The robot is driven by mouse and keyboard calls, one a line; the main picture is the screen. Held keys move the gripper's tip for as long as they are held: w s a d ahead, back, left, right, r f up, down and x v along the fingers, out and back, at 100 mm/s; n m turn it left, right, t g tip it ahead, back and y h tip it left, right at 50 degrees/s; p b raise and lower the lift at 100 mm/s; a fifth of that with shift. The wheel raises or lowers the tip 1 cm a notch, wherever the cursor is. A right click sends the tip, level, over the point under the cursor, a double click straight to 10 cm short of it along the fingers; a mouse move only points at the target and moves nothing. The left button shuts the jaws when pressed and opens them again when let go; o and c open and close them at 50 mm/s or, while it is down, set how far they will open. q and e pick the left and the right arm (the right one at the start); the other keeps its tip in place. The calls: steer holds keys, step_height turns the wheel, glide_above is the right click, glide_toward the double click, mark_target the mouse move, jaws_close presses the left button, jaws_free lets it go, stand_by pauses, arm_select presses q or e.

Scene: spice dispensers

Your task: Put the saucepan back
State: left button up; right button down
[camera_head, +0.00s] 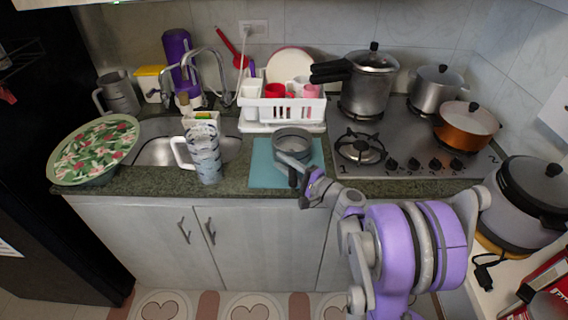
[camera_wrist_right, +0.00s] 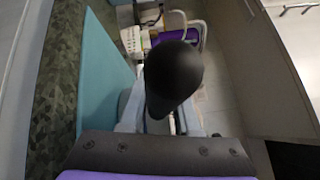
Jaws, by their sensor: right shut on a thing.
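The saucepan (camera_head: 293,141) is a small grey pan over the blue mat (camera_head: 262,172) on the counter. Its dark handle (camera_head: 292,178) points to the counter's front edge. My right gripper (camera_head: 303,186) is shut on this handle. In the right wrist view, the rounded black handle end (camera_wrist_right: 174,78) sits between the fingers and hides most of them. I cannot tell whether the pan touches the mat or hangs just above it. My left gripper is not in view.
The front-left burner (camera_head: 360,149) of the stove is bare. A pressure cooker (camera_head: 369,84), a steel pot (camera_head: 436,90) and an orange pot (camera_head: 466,126) stand around it. A white dish rack (camera_head: 284,113) stands behind the pan. A patterned pitcher (camera_head: 205,154) stands left of the mat.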

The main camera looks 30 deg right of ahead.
steer(key=shift+f, duration=0.15)
steer(key=c, duration=0.6)
jaws_free()
steer(key=shift+s+d+r, duration=0.1)
steer(key=shift+s+r, duration=0.1)
steer(key=b+v, duration=0.1)
steer(key=v, duration=1)
steer(key=shift+s, duration=0.3)
steer(key=shift+f, duration=0.1)
